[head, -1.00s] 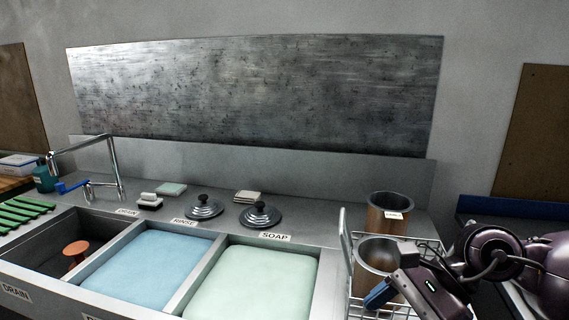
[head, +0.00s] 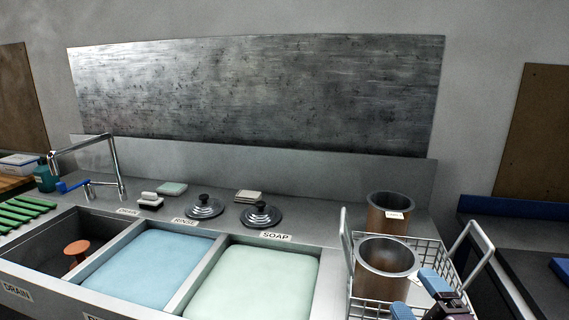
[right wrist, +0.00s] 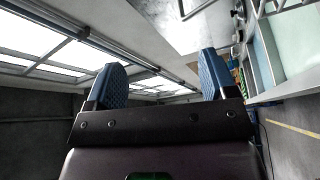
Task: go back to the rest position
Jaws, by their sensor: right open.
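My right gripper (head: 419,297) is at the bottom right of the head view, in front of the wire rack (head: 440,251). Its two blue fingertips stand apart with nothing seen between them; they also show in the right wrist view (right wrist: 161,80). A brown pot with a grey rim (head: 386,272) stands in the rack, just behind the gripper. A second brown pot (head: 387,213) with a white label stands behind it. My left gripper is in neither view.
The sink has a soap basin (head: 252,285), a rinse basin (head: 150,268) and a drain basin (head: 50,255) holding an orange object (head: 76,250). Two dark lids (head: 261,214) lie on the ledge behind. A faucet (head: 116,165) rises at left. Dark counter lies right of the rack.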

